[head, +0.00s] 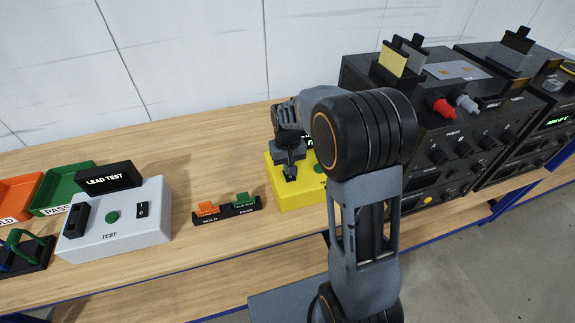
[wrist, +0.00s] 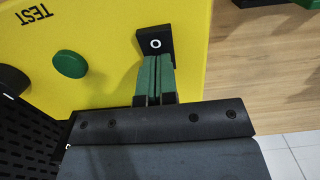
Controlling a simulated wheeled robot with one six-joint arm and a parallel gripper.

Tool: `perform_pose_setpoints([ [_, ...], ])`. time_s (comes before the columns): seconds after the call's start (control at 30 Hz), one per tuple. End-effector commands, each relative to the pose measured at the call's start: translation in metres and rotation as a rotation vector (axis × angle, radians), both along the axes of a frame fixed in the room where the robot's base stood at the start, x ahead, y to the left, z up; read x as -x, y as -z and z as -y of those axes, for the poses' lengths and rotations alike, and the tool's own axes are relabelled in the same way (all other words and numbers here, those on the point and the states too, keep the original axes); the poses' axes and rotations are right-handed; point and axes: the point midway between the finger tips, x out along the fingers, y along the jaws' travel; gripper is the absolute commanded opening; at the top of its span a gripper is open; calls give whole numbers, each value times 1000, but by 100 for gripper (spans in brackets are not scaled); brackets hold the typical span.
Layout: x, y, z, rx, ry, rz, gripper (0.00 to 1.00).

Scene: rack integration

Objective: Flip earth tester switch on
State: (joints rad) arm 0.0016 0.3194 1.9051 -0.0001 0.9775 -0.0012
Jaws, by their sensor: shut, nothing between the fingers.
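The earth tester is a yellow box (head: 290,202) on the bench, partly hidden behind my arm in the head view. In the wrist view, its yellow face (wrist: 105,60) carries an upside-down TEST label and a green button (wrist: 71,64). Its black switch (wrist: 155,42) shows a white "O" mark at the visible end. My gripper (head: 290,174) is over the left part of the box. In the wrist view, its green fingertips (wrist: 157,62) are shut together and empty, right at the switch and covering its nearer part. I cannot tell whether they touch it.
A grey lead tester (head: 115,220) and a small holder with HOLD and PASS tags (head: 226,209) stand on the wooden bench to the left. Black instrument units (head: 450,130) stand to the right. Bare bench (wrist: 250,65) lies beside the yellow box.

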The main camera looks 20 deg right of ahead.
Motion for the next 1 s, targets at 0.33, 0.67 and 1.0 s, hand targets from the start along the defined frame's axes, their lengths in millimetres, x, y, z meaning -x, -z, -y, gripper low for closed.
perform_pose_setpoints([
  [0.33, 3, -30, 0, 0, 0, -16, 0],
  [0.67, -4, -92, 0, 0, 0, 2, 0],
  [1.0, -7, -133, 0, 0, 0, 0, 0],
])
